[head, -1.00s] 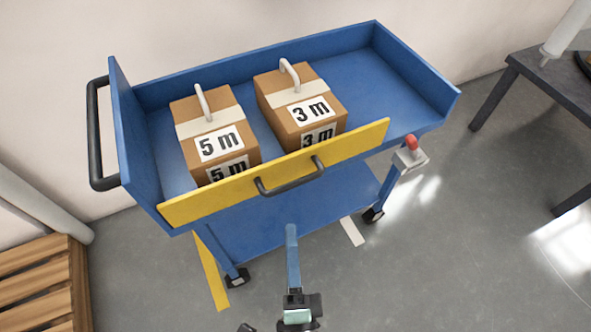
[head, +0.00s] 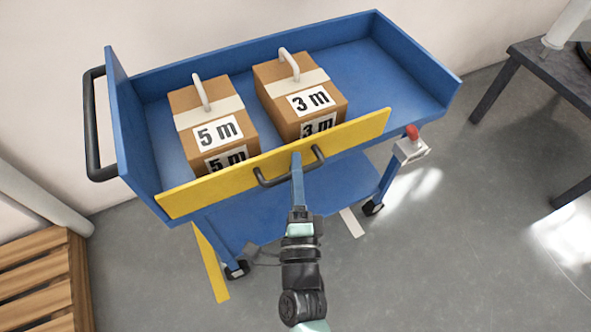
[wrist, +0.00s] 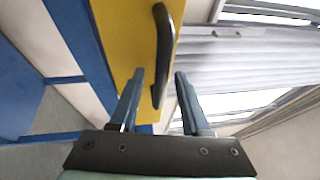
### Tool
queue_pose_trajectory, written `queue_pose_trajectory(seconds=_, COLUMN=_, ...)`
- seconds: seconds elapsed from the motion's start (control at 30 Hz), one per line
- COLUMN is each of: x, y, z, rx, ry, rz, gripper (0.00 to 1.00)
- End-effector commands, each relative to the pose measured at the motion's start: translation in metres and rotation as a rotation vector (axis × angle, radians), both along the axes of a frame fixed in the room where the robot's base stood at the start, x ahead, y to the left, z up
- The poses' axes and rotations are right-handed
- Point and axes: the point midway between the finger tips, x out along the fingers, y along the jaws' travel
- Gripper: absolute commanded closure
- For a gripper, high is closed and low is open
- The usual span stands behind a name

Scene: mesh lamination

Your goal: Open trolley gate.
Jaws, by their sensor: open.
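The trolley (head: 420,75) is blue, with a yellow gate (head: 205,195) standing upright along its near side. A dark handle (head: 272,183) is fixed to the middle of the gate and also shows in the wrist view (wrist: 165,35). My gripper (head: 296,158) is at the handle in the head view. In the wrist view my gripper (wrist: 160,75) is open, with one finger to each side of the lower part of the handle. I cannot tell whether a finger touches it. A red-topped latch (head: 411,132) is at the right end of the gate.
Two boxes, marked 5 m (head: 215,133) and 3 m (head: 308,102), stand on the top deck behind the gate. A wooden slatted pallet (head: 38,280) is at lower left. A dark table (head: 560,75) is at right. The floor in front is clear.

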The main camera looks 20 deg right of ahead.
Motion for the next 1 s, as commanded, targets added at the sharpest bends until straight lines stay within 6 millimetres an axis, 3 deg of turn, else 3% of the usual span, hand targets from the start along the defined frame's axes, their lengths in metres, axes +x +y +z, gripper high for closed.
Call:
queue_pose_trajectory(seconds=0.3, x=0.0023, y=-0.0007, z=0.0005, rx=-0.001, ry=0.000, rz=0.000, gripper=0.55)
queue_pose_trajectory(seconds=0.57, x=0.0020, y=-0.0006, z=0.0005, rx=-0.001, ry=0.000, rz=0.000, gripper=1.00)
queue_pose_trajectory(seconds=1.0, x=0.0019, y=-0.0005, z=0.0005, rx=-0.001, ry=0.000, rz=0.000, gripper=1.00)
